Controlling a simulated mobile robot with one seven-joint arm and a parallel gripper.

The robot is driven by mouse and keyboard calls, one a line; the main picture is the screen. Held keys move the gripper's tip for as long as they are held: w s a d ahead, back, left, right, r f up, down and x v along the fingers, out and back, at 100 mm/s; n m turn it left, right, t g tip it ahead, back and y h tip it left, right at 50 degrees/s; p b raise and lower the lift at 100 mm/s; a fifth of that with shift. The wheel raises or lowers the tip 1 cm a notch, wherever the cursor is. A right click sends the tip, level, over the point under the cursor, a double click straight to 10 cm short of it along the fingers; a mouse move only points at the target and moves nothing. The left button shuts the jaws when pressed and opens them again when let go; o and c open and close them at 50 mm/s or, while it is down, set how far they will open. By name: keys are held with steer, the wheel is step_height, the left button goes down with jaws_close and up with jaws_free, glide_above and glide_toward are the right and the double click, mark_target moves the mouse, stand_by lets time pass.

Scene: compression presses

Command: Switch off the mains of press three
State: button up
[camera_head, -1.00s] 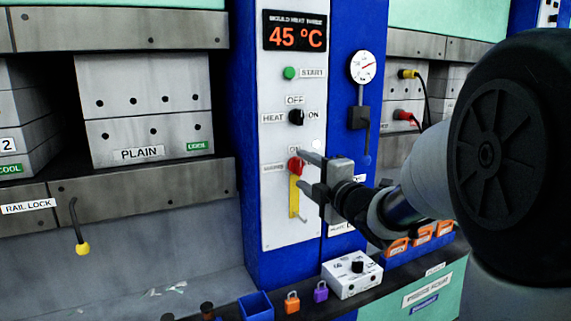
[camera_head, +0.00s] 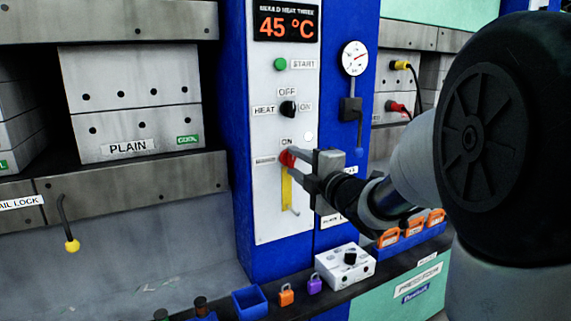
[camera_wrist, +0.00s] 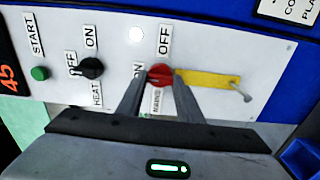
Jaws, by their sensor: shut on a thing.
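The red mains knob (camera_head: 287,158) sits on the white control panel (camera_head: 275,215) under an ON label (camera_head: 287,140). It also shows in the wrist view (camera_wrist: 160,75), with an ON label at its left and an OFF label (camera_wrist: 165,40) above it there. My gripper (camera_head: 300,165) reaches in from the right and is shut on the knob, one finger on each side in the wrist view (camera_wrist: 160,84). The fingers cover part of the knob, so I cannot tell its exact pointing. A yellow strip (camera_head: 286,190) hangs below it from the panel.
Above are the black heat switch (camera_head: 288,108), green start button (camera_head: 280,64) and 45 °C display (camera_head: 286,26). A pressure gauge (camera_head: 354,58) is to the right. Orange (camera_head: 286,295) and purple (camera_head: 314,284) padlocks and a white box (camera_head: 345,268) sit on the ledge below.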

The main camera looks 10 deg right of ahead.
steer(key=m, duration=0.4)
steer(key=m+p, duration=0.1)
steer(key=m, duration=0.3)
steer(key=shift+r+m, duration=0.15)
steer(key=shift+m, duration=0.15)
steer(key=m+p, duration=0.1)
steer(key=m, duration=0.3)
steer(key=shift+m+p, duration=0.3)
steer(key=m+p, duration=0.1)
steer(key=m, duration=0.3)
steer(key=shift+p, duration=0.3)
steer(key=shift+m, duration=0.3)
steer(key=o, duration=1)
steer(key=shift+o, duration=0.4)
